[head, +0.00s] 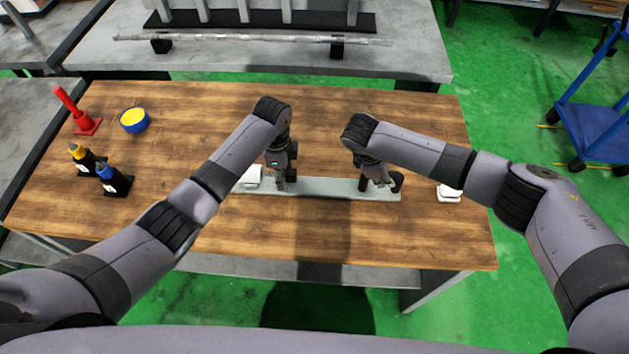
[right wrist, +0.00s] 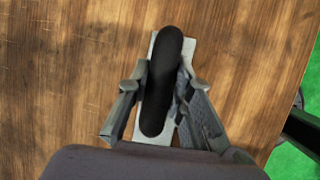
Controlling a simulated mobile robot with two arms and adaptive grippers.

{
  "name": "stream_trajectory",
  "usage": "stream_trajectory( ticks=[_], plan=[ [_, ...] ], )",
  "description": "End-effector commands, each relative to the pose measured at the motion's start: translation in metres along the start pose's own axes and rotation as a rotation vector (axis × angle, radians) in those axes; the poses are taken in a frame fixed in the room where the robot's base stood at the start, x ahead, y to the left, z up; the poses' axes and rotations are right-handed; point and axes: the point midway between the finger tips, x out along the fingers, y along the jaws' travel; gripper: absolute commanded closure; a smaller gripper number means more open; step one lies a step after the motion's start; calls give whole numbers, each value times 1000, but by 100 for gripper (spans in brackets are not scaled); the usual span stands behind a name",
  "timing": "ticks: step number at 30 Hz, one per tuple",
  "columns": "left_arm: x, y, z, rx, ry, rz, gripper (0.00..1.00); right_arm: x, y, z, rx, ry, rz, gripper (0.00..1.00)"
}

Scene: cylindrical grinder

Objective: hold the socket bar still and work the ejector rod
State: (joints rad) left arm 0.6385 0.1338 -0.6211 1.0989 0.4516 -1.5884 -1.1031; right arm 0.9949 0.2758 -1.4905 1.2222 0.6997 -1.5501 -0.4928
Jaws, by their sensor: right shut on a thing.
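A long pale grey bar (head: 325,187) lies flat across the front middle of the wooden table. A black rounded handle (right wrist: 163,82) stands out over the pale bar near its right end. My right gripper (head: 379,183) points down there and is shut on this handle, with one finger on each side in the right wrist view (right wrist: 160,105). My left gripper (head: 283,180) points down at the left part of the bar. Its fingertips are small and dark, and what lies between them cannot be made out. I cannot tell the ejector rod apart from the handle.
White folded items lie left of my left gripper (head: 252,175) and at the right (head: 449,193). The wooden table (head: 400,235) is clear in front.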

Motion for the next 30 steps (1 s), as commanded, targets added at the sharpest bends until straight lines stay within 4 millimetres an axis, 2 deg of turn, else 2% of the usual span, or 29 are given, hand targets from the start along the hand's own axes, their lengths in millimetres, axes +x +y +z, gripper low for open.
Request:
stream_trajectory(
  ticks=[5, 14, 30],
  plan=[
    [-1, -1, 1, -2, -1, -2, 50, 1, 1, 3, 5, -6, -1, 100],
    [-2, -2, 1, -2, -1, -4, 50, 1, 0, 3, 5, -8, -2, 100],
    [-54, -2, 2, -3, -1, -6, 50, 1, 0, 3, 4, -8, -2, 100]
  ],
)
